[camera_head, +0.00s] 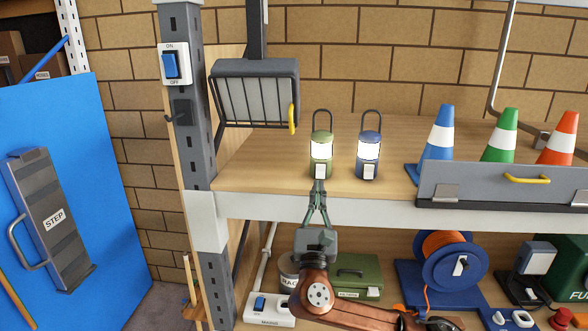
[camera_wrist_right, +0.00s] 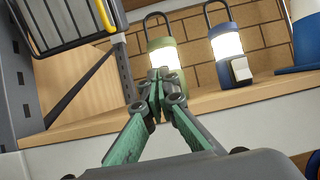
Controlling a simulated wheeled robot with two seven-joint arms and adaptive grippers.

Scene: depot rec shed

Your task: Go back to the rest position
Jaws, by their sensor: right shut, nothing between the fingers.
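My right gripper (camera_head: 318,184) is in front of the shelf's front edge, its fingertips pointing up at the base of the green lantern (camera_head: 321,152). The gripper is shut and empty. In the right wrist view the closed fingertips (camera_wrist_right: 158,76) overlap the lower part of the green lantern (camera_wrist_right: 163,55); I cannot tell whether they touch it. The blue lantern (camera_head: 368,154) stands upright to its right and also shows in the right wrist view (camera_wrist_right: 228,55). Both lanterns are lit. My left gripper is not in view.
The wooden shelf (camera_head: 262,180) holds blue, green and orange cones (camera_head: 500,140) behind a grey rail at right. A grey post (camera_head: 190,100) with a switch stands left. A cable reel (camera_head: 455,265) and a green box (camera_head: 360,270) sit below. A blue panel (camera_head: 100,170) is far left.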

